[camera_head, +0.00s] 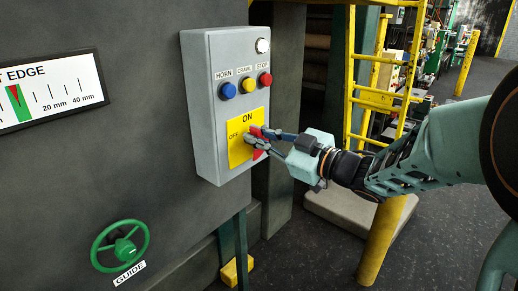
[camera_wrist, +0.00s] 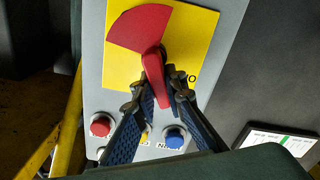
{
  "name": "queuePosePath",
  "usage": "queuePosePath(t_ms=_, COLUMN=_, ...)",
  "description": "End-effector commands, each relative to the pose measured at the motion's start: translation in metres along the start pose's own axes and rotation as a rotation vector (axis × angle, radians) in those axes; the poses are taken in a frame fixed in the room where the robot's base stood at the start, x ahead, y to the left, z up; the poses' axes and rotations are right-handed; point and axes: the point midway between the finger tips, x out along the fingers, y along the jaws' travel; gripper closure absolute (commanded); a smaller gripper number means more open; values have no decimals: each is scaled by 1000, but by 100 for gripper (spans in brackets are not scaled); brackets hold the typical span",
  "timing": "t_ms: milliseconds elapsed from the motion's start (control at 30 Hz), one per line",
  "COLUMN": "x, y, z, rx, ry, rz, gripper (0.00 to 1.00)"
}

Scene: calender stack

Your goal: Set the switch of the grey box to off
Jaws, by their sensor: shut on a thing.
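The grey box (camera_head: 200,120) is fixed to a dark wall panel in the head view; it also shows in the wrist view (camera_wrist: 95,70). Its yellow plate (camera_head: 235,128) has ON at the top and OFF at the left. The fingers hide much of the switch in the head view.
Blue (camera_head: 228,90), yellow (camera_head: 246,86) and red (camera_head: 265,80) buttons sit above the plate, with a white lamp (camera_head: 262,46) at the top. A green handwheel (camera_head: 120,246) is at lower left. A yellow ladder frame (camera_head: 352,80) stands behind my arm, right of the box.

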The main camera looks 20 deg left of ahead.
Motion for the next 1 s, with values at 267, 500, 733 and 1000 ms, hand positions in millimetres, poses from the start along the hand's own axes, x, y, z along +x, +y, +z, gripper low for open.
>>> queuePosePath(t_ms=267, x=0, y=-10, z=7, rx=-267, ry=1, rz=1, gripper=100)
queuePosePath(t_ms=500, x=0, y=-15, z=9, rx=-495, ry=0, rz=2, gripper=100)
queuePosePath(t_ms=733, x=0, y=-20, z=12, rx=-709, ry=0, rz=1, gripper=100)
queuePosePath(t_ms=1000, x=0, y=-23, z=15, rx=-920, ry=-2, rz=0, gripper=100)
